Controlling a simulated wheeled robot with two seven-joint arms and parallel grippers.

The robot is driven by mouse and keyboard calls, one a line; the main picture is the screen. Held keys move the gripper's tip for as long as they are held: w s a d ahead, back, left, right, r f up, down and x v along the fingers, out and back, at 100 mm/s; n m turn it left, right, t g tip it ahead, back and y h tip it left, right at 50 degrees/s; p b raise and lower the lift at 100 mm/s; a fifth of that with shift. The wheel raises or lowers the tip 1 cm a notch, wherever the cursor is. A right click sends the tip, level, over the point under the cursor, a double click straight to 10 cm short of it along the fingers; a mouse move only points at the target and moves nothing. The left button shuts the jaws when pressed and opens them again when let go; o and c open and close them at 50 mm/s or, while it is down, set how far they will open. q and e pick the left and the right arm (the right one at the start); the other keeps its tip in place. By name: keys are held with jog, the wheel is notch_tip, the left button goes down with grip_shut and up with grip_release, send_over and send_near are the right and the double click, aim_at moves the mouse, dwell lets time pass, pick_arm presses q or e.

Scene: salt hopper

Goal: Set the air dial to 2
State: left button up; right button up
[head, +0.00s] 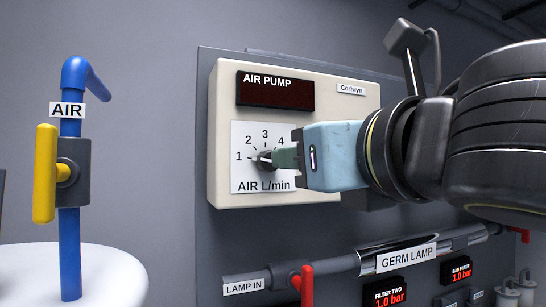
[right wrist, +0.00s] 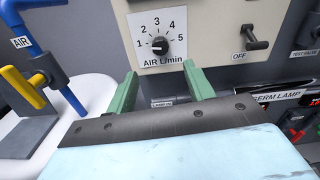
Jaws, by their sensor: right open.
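The air dial (head: 264,159) is a dark knob on a white scale plate marked 1 to 5 and "AIR L/min", on the cream air pump box (head: 350,115). It also shows in the right wrist view (right wrist: 159,45), where its pale mark appears to point near 1. My right gripper (head: 283,158) comes from the right and partly covers the plate in the head view. In the right wrist view its green fingers (right wrist: 163,83) are apart with nothing between them, and the knob lies ahead, roughly in line with the gap. My left gripper is not in view.
A switch (right wrist: 256,40) marked OFF is right of the dial. The pump display (head: 275,92) is dark. Below are the germ lamp pipe (head: 340,263) and a red-handled valve (head: 304,284). A blue air pipe (head: 70,240) with a yellow handle (head: 44,173) stands at left.

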aim_at(268, 161)
jog(key=p+x, duration=0.2)
jog(key=x, duration=1)
jog(key=c, duration=1)
jog(key=shift+m, duration=3.9)
jog(key=shift+d, duration=0.1)
